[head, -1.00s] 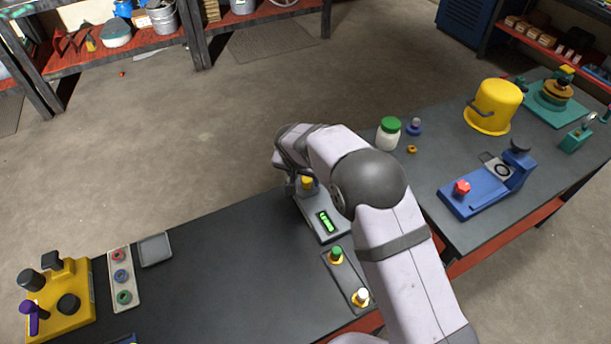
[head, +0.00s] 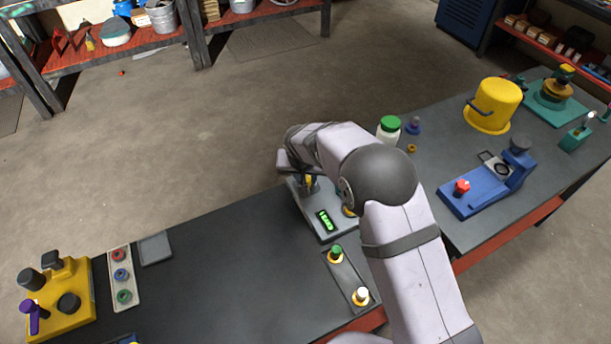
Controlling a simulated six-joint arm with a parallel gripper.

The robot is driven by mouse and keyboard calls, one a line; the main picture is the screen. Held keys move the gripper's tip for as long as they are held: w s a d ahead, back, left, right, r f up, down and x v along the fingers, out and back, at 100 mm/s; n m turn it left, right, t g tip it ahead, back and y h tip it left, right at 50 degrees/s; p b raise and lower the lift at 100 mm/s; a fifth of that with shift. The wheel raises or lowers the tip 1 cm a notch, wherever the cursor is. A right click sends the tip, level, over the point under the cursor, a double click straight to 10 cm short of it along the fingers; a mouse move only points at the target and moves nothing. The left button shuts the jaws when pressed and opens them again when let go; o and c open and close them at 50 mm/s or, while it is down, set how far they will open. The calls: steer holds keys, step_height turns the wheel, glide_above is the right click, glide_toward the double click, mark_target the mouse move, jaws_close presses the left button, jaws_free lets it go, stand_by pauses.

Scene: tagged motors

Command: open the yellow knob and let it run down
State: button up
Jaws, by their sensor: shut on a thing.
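The yellow knob (head: 309,181) stands on a grey panel (head: 330,232) at the far edge of the dark bench. My gripper (head: 307,187) is at the knob and shut on it; my arm hides much of the contact. The panel has a lit green display (head: 326,220); its digits are too small to read. A second yellowish part (head: 348,211) shows on the panel, partly behind my arm.
A tray with a green-topped knob (head: 336,253) and a white-topped knob (head: 361,296) lies in front of the panel. A yellow fixture (head: 62,295) and a strip of coloured rings (head: 121,275) stand at left. The bench middle is clear. A white jar (head: 388,131) stands behind my arm.

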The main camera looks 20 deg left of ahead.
steer(key=n+y+p, duration=0.1)
steer(key=n, duration=0.2)
steer(key=shift+w+d+r, duration=0.1)
steer(key=shift+d, duration=0.05)
steer(key=n, duration=0.1)
steer(key=n+g+y+b, duration=0.1)
steer(key=n, duration=0.1)
steer(key=shift+w+d+f, duration=0.1)
steer(key=shift+f, duration=0.1)
steer(key=n+b, duration=0.2)
steer(key=n+g+y+b, duration=0.1)
steer(key=n+b, duration=0.1)
steer(key=b, duration=0.1)
steer(key=shift+w+d+f+n+b, duration=0.1)
steer(key=shift+w+f+n+b, duration=0.1)
steer(key=shift+n+b, duration=0.15)
steer(key=shift+w+r+n+g+y+b, duration=0.15)
steer(key=shift+n+g+b, duration=0.25)
steer(key=shift+n, duration=0.25)
steer(key=shift+s+r+n+g+y+b, duration=0.15)
steer(key=shift+n+g+b, duration=0.2)
steer(key=shift+n, duration=0.25)
steer(key=shift+w+n+g+b, duration=0.15)
steer(key=shift+n+g+b, duration=0.25)
steer(key=shift+n, duration=0.8)
steer(key=shift+d, duration=0.1)
steer(key=o, duration=1.1)
steer(key=shift+c, duration=0.2)
steer(key=shift+r, duration=0.1)
